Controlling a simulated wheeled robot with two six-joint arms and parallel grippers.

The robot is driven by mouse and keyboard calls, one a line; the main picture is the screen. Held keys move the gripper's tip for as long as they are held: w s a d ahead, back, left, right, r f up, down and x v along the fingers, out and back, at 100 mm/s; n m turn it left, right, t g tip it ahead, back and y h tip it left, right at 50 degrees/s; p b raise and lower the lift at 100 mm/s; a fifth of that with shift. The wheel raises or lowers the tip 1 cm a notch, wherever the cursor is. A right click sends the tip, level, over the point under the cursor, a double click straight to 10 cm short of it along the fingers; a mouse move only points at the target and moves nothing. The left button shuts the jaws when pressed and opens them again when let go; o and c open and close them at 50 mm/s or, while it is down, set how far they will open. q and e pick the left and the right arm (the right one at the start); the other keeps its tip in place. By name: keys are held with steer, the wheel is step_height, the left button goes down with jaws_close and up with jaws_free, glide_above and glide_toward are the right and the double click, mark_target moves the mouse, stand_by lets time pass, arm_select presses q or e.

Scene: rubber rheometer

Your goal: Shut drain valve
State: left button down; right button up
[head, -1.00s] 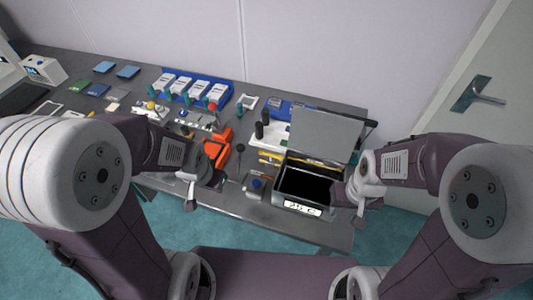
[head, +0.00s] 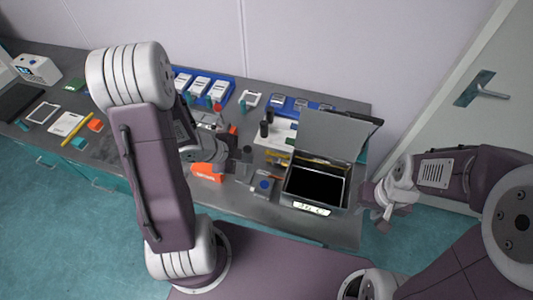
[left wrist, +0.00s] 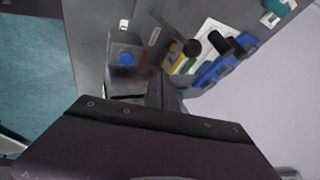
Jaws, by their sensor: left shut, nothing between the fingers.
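A small grey box with a round blue knob (head: 263,184) stands near the bench's front edge, left of the open metal case. It also shows in the left wrist view (left wrist: 126,58). I cannot tell whether this is the drain valve, and no valve handle is clear. My left gripper (head: 243,166) is shut and empty, just left of and behind the box in the head view. In the left wrist view its fingers (left wrist: 165,88) are blurred, beside the box. My right gripper (head: 378,208) is off the bench's right end; its finger opening is unclear.
The open metal case (head: 318,186) has its lid up at the back. An orange tool (head: 208,171) lies left of my left gripper. Black cylinders (head: 265,130) stand behind it, with blue trays (head: 207,85) along the wall. The front left of the bench has small flat items.

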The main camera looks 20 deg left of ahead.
mark_target(277, 156)
arm_select(q)
steer(key=w+d+f, duration=0.1)
steer(key=w+f, duration=0.1)
steer(key=w+d+f, duration=0.1)
steer(key=w+f, duration=0.2)
steer(key=w+d+f+b, duration=0.1)
steer(key=w+f, duration=0.1)
steer(key=shift+w+d+f, duration=0.35)
steer(key=shift+d+f, duration=0.05)
steer(key=shift+w+f, duration=0.1)
steer(key=shift+w, duration=0.4)
